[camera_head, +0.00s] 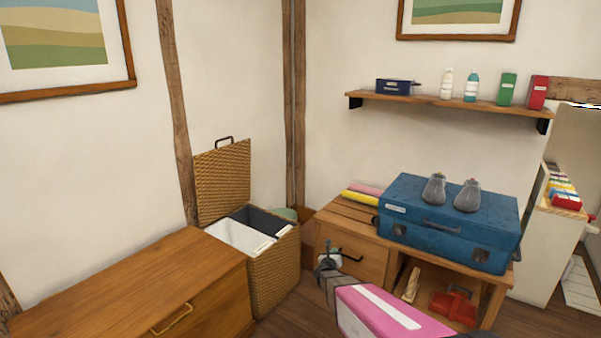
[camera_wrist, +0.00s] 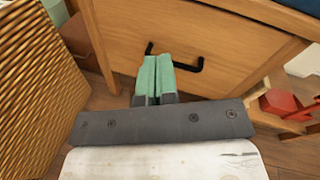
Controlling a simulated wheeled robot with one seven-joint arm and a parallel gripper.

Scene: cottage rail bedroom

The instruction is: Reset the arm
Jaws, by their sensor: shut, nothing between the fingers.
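My gripper (camera_head: 327,258) is in front of the low wooden cabinet (camera_head: 376,248), at the end of my pink arm. In the wrist view my gripper (camera_wrist: 153,74) has its green fingers together with nothing between them. The fingers overlap the view of the drawer's black handle (camera_wrist: 188,66); I cannot tell whether they touch it. The drawer (camera_wrist: 220,45) looks shut. Its handle (camera_head: 351,257) also shows just right of the gripper in the head view.
A wicker hamper (camera_head: 272,281) with its lid up stands left of the gripper. A wooden chest (camera_head: 130,285) is further left. A blue suitcase (camera_head: 450,222) lies on the cabinet, with a red object (camera_head: 453,306) in the open compartment below. A wall shelf (camera_head: 450,104) holds bottles and boxes.

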